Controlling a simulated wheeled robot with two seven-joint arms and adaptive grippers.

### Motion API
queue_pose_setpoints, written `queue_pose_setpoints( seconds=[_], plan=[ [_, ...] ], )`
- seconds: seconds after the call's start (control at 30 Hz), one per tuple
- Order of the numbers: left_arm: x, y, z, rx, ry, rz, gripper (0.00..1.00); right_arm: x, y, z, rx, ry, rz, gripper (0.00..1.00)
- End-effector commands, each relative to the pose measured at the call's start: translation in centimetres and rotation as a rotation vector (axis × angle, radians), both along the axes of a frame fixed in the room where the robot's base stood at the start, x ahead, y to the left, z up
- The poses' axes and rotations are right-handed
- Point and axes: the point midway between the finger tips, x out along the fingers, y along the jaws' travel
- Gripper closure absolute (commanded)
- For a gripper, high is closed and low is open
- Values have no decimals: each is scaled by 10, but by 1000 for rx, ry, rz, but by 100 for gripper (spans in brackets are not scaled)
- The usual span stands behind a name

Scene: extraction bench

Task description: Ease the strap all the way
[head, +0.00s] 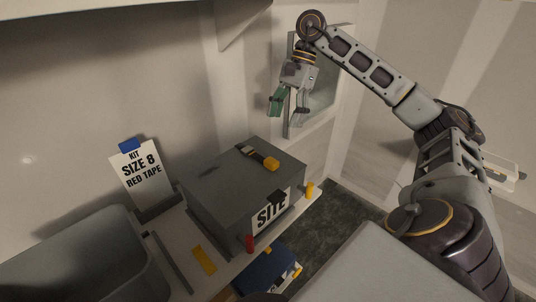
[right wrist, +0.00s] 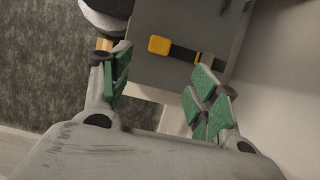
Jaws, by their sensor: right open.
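The strap (head: 256,155) is a short dark band with a yellow end piece (head: 271,164), lying on top of a grey box (head: 215,170). In the right wrist view the dark strap (right wrist: 183,51) runs across the grey lid, with a yellow block (right wrist: 159,45) at one end and a thin yellow band (right wrist: 198,57) near the other. My right gripper (head: 287,110) is raised behind the box, near the back wall. Its green-padded fingers (right wrist: 162,80) are apart with nothing between them. It is clear of the strap. My left gripper is out of view.
A card (head: 141,172) reading "KIT SIZE 8 RED TAPE" stands left of the box. A grey bin (head: 75,250) is at the lower left. A red cylinder (head: 249,243) and a yellow one (head: 310,190) stand by the box. A blue item (head: 262,272) lies in front.

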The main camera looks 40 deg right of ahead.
Motion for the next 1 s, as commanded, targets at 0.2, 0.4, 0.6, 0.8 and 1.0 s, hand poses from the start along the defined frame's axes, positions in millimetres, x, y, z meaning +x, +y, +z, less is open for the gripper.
queue_pose_setpoints(
  seconds=[0.2, 0.4, 0.6, 0.8, 1.0],
  plan=[
    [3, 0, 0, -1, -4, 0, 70, 0, 0, 0, 0, 0, 1, 39],
    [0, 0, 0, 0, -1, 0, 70, 0, 0, 0, 0, 0, 1, 39],
    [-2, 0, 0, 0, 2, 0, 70, 0, 1, -3, -1, 0, 1, 39],
    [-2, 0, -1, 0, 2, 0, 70, -1, 5, -14, -1, 2, 2, 39],
    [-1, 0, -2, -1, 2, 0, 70, -2, 13, -33, -2, 4, 2, 39]
  ],
)
